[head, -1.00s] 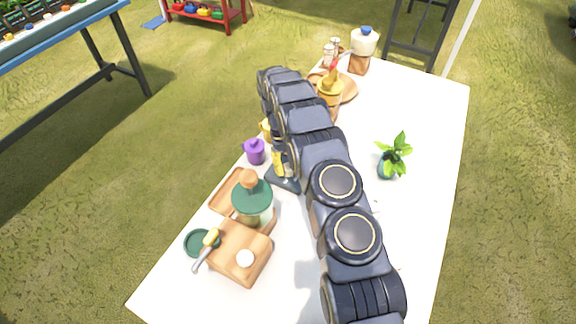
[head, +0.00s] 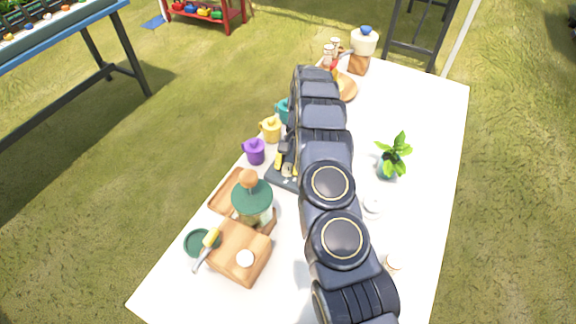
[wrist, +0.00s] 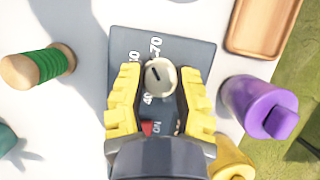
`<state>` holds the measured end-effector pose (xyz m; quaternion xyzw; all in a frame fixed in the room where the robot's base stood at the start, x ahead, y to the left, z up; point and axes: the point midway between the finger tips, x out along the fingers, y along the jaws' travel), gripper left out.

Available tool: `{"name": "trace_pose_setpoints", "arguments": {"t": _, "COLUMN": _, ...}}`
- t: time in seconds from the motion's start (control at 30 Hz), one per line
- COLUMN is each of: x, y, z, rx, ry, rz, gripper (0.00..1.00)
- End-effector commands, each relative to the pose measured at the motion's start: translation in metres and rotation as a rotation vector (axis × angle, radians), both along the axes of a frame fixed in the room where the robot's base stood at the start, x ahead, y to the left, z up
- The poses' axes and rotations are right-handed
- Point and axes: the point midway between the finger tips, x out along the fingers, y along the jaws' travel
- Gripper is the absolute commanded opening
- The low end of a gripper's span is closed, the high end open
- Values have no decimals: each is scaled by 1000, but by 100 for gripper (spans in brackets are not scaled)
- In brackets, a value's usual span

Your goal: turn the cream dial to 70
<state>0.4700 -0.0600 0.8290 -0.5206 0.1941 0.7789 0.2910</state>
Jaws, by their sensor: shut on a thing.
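The cream dial (wrist: 160,77) sits on a dark grey plate (wrist: 190,48) in the wrist view. A dark line on the dial's top points to the upper left. In the head view the plate (head: 282,178) shows left of my arm, and the dial is hard to make out there.
A purple mug (head: 254,151), yellow mug (head: 270,130) and teal mug (head: 284,108) stand along the table's left edge. A green-lidded jar (head: 252,198) and wooden block (head: 240,254) are nearer. A potted plant (head: 394,155) stands right of my arm. The table's right side is mostly clear.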

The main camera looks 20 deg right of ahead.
Motion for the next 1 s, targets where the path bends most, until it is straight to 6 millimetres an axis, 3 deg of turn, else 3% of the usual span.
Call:
{"name": "trace_pose_setpoints", "arguments": {"t": 0.4, "x": -2, "y": 0, "z": -2, "rx": -2, "ry": 7, "rz": -242, "gripper": 0}}
{"name": "trace_pose_setpoints", "arguments": {"t": 1.0, "x": -2, "y": 0, "z": -3, "rx": -1, "ry": 6, "rz": -299, "gripper": 0}}
